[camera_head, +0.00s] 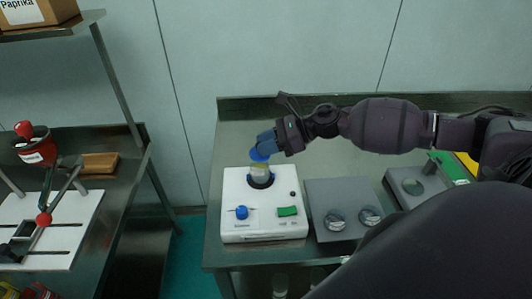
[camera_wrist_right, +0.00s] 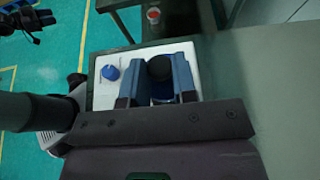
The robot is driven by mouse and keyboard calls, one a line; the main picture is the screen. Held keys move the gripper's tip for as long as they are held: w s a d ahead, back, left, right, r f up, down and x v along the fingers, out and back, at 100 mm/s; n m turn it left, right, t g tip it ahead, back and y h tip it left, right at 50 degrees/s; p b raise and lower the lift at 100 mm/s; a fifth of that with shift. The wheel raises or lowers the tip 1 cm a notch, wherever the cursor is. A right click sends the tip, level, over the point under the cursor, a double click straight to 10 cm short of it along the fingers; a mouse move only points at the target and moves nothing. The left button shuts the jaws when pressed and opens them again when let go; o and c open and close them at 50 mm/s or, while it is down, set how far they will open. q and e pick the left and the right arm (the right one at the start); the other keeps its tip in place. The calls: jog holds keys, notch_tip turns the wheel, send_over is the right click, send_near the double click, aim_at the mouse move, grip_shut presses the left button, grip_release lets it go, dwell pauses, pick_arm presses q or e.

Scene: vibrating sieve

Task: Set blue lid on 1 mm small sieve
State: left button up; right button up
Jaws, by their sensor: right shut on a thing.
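The blue lid (camera_head: 259,155) is held by my right gripper (camera_head: 264,144), which is shut on it above the white shaker's round seat. The small sieve (camera_head: 260,170), a pale, clear-looking cylinder, stands upright in that seat, directly under the lid. The lid is at the sieve's top; I cannot tell if they touch. In the right wrist view, blue fingers flank a black round top (camera_wrist_right: 160,68) with blue (camera_wrist_right: 162,90) below it. The sieve's mesh size is not readable. A dark claw-like part (camera_wrist_right: 30,22), perhaps my left gripper, shows at the top left there.
The white shaker (camera_head: 235,228) has a blue knob (camera_head: 241,212) and a green switch (camera_head: 287,211). A grey block (camera_head: 323,191) with two round metal-looking pieces stands right of it. Another grey holder (camera_head: 425,200) is further right. A shelf rack (camera_head: 110,75) stands left across a gap.

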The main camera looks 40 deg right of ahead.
jog(key=shift+f, duration=1.8)
jog(key=o, duration=0.4)
jog(key=shift+f, duration=0.15)
jog(key=o, duration=0.5)
jog(key=b+v, duration=0.2)
jog(key=v, duration=1)
jog(key=shift+w, duration=0.1)
